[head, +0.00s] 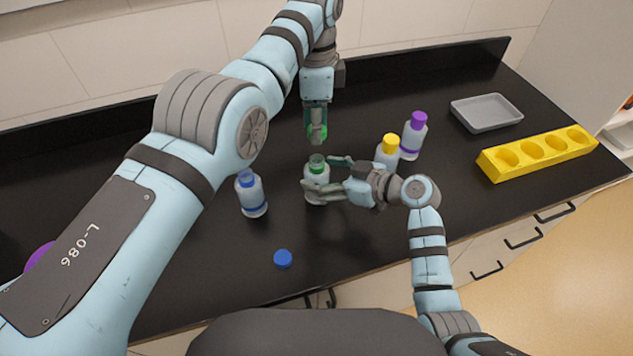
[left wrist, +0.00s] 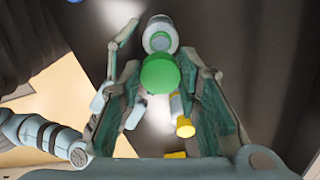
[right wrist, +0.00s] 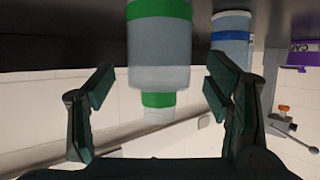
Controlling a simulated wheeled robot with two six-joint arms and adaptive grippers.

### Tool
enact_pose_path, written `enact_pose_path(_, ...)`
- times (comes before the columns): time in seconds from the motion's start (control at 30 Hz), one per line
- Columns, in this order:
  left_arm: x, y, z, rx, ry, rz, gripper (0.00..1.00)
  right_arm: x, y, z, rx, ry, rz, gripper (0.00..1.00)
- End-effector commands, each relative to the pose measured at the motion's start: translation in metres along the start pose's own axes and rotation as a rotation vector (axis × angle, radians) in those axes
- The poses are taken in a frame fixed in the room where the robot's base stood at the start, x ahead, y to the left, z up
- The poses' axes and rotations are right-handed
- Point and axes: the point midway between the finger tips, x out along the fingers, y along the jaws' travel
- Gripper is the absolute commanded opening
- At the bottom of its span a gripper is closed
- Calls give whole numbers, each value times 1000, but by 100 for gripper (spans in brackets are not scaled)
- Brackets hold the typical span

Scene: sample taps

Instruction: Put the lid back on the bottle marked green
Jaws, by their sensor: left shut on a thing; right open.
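The green-marked bottle (head: 316,192) stands upright and uncapped on the black bench. My left gripper (head: 317,128) is shut on the green lid (head: 317,133) and holds it above and slightly behind the bottle's mouth. In the left wrist view the lid (left wrist: 160,74) shows between the fingers, with the bottle (left wrist: 160,36) beyond it. My right gripper (head: 333,176) is open, with its fingers either side of the green-marked bottle. In the right wrist view the bottle (right wrist: 160,55) appears upside down between the open fingers; I cannot tell whether they touch it.
An uncapped blue-marked bottle (head: 251,197) stands left; a blue lid (head: 283,258) lies nearer the front edge. Yellow-capped (head: 389,148) and purple-capped (head: 415,137) bottles stand right. A grey tray (head: 486,112) and yellow rack (head: 537,152) with empty holes sit far right.

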Motion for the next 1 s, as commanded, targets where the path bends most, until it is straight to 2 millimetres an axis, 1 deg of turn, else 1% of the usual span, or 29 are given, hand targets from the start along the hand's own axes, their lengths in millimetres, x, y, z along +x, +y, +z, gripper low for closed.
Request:
enact_pose_path(0.1,0,0,0,0,0,0,21,15,0,0,2,1,0,72)
enact_pose_path(0.2,0,0,0,0,0,0,21,22,0,0,0,1,0,72)
enact_pose_path(0.5,0,0,0,0,0,0,21,25,0,0,-1,0,1,72)
enact_pose_path(0.53,0,0,0,0,0,0,21,25,0,0,-1,0,1,70)
enact_pose_path(0.87,0,0,0,0,0,0,21,24,0,0,-1,0,1,18)
enact_pose_path(0.9,0,0,0,0,0,0,21,24,0,0,-1,0,1,11)
enact_pose_path(0.97,0,0,0,0,0,0,21,24,0,0,-1,0,1,2)
enact_pose_path(1.0,0,0,0,0,0,0,21,24,0,0,-1,-1,1,0)
